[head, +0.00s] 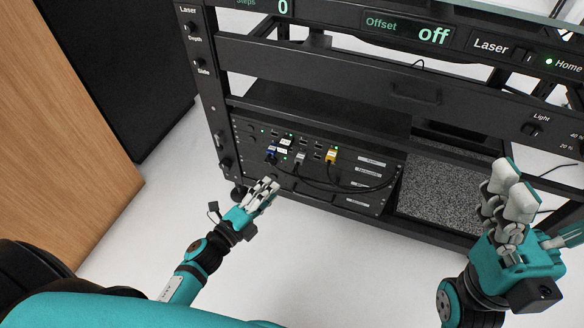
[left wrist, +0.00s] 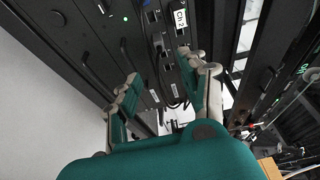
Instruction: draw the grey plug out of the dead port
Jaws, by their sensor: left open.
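The grey plug (head: 299,158) sits in a port on the black panel (head: 248,140) low in the rack, between a blue plug (head: 271,152) and a yellow plug (head: 331,156). Its cable runs down and to the right. Which port is dead is too small to tell. My left gripper (head: 263,190) is open and empty, below and in front of the plugs, apart from them. In the left wrist view its spread fingers (left wrist: 162,80) face the panel; I cannot pick out the grey plug there. My right gripper (head: 513,205) is at the right, fingers up, open and empty.
Dark cables (head: 345,187) loop across the panel's lower right. A rack beam (head: 340,125) runs above the ports. A speckled grey surface (head: 445,190) lies right of the panel. A wooden panel (head: 65,130) stands at left. White floor (head: 310,240) in front is clear.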

